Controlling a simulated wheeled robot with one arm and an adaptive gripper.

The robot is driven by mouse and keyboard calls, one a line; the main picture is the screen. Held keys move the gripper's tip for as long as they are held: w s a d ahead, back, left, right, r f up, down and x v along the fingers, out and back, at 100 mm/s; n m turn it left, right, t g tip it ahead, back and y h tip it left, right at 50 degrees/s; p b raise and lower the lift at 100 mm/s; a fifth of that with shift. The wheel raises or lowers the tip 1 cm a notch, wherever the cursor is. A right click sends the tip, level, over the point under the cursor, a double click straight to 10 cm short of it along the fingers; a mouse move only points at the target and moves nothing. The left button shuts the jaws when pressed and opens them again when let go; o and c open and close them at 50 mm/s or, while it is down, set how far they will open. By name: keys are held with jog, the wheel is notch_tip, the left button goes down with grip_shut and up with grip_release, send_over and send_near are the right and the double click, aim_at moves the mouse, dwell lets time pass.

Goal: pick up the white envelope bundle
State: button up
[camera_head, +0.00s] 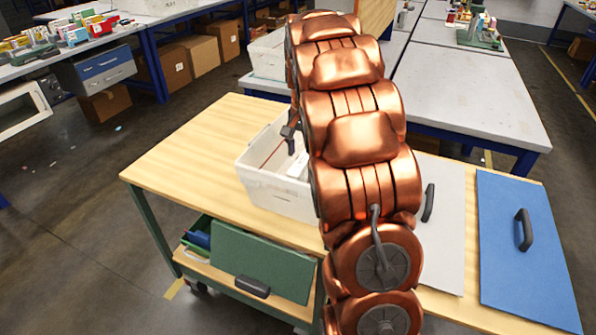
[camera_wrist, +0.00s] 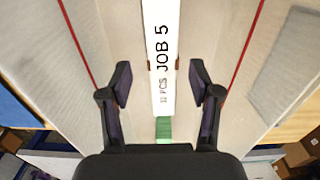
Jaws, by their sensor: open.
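The white envelope bundle (camera_wrist: 164,30) is a narrow white strip marked "JOB 5" and "PCS" in the wrist view. It runs from the top edge down between the fingers of my gripper (camera_wrist: 160,82). The fingers are open, one on each side, with a gap to the strip on both sides. In the head view a white piece (camera_head: 298,166) shows inside the white bin (camera_head: 275,197), partly hidden by my arm. My gripper (camera_head: 291,132) shows there only in part at the bin. A small green patch (camera_wrist: 163,128) lies below the strip.
The bin stands on a wooden-topped cart (camera_head: 185,155). A grey panel (camera_head: 446,200) and a blue panel (camera_head: 515,270) with handles lie to the right. A green panel (camera_head: 262,262) is on the lower shelf. The cart top left of the bin is clear.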

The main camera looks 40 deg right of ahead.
jog(key=shift+w+d+f, duration=0.25)
jog(key=shift+w+f, duration=0.1)
jog(key=shift+f, duration=0.15)
jog(key=shift+a+f, duration=0.1)
jog(key=shift+f, duration=0.7)
jog(key=shift+d+f+p, duration=0.2)
jog(key=shift+f+p, duration=0.5)
jog(key=shift+f, duration=2.05)
grip_shut()
